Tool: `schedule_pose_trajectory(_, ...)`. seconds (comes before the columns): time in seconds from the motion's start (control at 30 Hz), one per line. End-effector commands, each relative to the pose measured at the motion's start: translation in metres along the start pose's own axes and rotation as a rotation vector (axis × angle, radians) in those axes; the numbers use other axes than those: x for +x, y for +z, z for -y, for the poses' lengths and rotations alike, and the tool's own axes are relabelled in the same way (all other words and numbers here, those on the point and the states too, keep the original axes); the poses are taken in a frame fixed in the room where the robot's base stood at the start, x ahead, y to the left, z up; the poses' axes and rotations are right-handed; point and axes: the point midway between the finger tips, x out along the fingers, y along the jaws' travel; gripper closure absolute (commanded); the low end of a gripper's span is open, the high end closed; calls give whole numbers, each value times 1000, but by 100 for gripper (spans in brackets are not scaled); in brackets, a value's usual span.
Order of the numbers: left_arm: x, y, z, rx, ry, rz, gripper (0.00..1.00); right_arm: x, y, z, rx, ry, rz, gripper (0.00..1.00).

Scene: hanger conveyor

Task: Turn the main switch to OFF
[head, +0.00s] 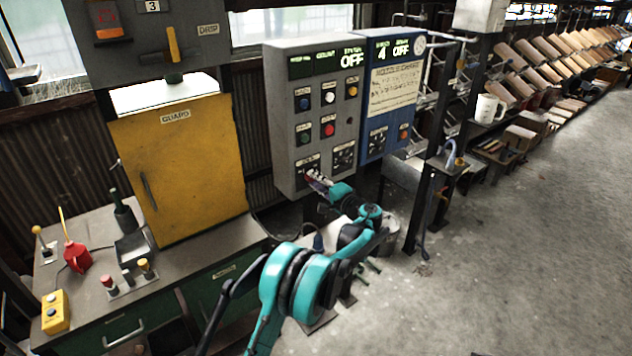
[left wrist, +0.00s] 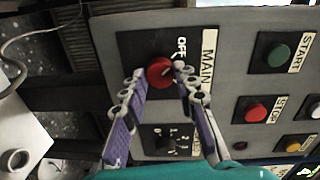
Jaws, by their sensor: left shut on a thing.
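The main switch is a red round knob (left wrist: 159,75) on a black plate, beside the label MAIN and an OFF mark, in the left wrist view. A pale mark shows on its right side; I cannot tell for sure which position it points to. My left gripper (left wrist: 158,72) has its two purple-and-grey fingers on either side of the knob, shut on it. In the head view my left gripper (head: 318,181) is at the lower left of the grey control box (head: 322,175) and hides the knob. The box's display (head: 326,62) shows OFF at its right.
Green (left wrist: 275,54) and red (left wrist: 256,113) buttons sit right of the switch in the left wrist view, and a black dial (left wrist: 170,140) below it. A blue box (head: 390,105) adjoins the grey box. A yellow guard door (head: 185,170) and bench (head: 190,258) stand left.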

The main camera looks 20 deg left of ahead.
Motion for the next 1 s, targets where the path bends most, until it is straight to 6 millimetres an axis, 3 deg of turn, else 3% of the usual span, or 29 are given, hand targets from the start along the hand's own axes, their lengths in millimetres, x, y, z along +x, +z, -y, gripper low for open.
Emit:
schedule_pose_trajectory(0.7,0,1,-1,-71,2,-2,100,0,0,0,0,0,0,60)
schedule_pose_trajectory(0.73,0,1,-1,-71,2,-2,63,0,0,0,0,0,0,60)
schedule_pose_trajectory(0.77,0,1,-1,-71,2,-2,55,0,0,0,0,0,0,60)
schedule_pose_trajectory(0.8,0,1,-1,-71,2,-3,50,0,0,0,0,0,0,60)
schedule_pose_trajectory(1.0,0,0,0,-70,1,-3,50,0,0,0,0,0,0,60)
